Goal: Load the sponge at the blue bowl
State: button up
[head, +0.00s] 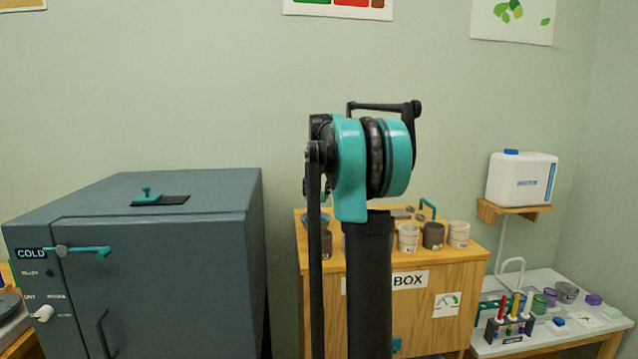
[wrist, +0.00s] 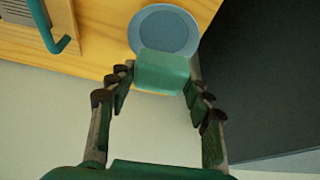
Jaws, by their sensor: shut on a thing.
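My gripper (wrist: 160,84) is shut on a pale green sponge (wrist: 163,68), a block held between the fingertips in the wrist view. The blue bowl (wrist: 165,27), round and shallow, stands on a wooden top just beyond the sponge. The sponge covers the bowl's near edge in the picture; I cannot tell how high it is above the bowl or whether they touch. In the head view a bluish rim (head: 313,220) shows at the left of the wooden box's top, partly behind my arm. My gripper and the sponge cannot be made out in the head view.
The wooden box (head: 455,275) carries several cups (head: 459,233) and a teal handle. A dark grey kiln-like cabinet (head: 150,230) stands left of it, with a gap between. A white table (head: 560,335) with a pen rack (head: 510,325) and jars is at the right.

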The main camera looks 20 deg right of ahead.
aim_at(315, 221)
jog(key=shift+x, duration=0.9)
jog(key=shift+w+f, duration=0.15)
jog(key=shift+f, duration=2.6)
jog(key=shift+f, duration=0.55)
jog(key=shift+r, duration=3.5)
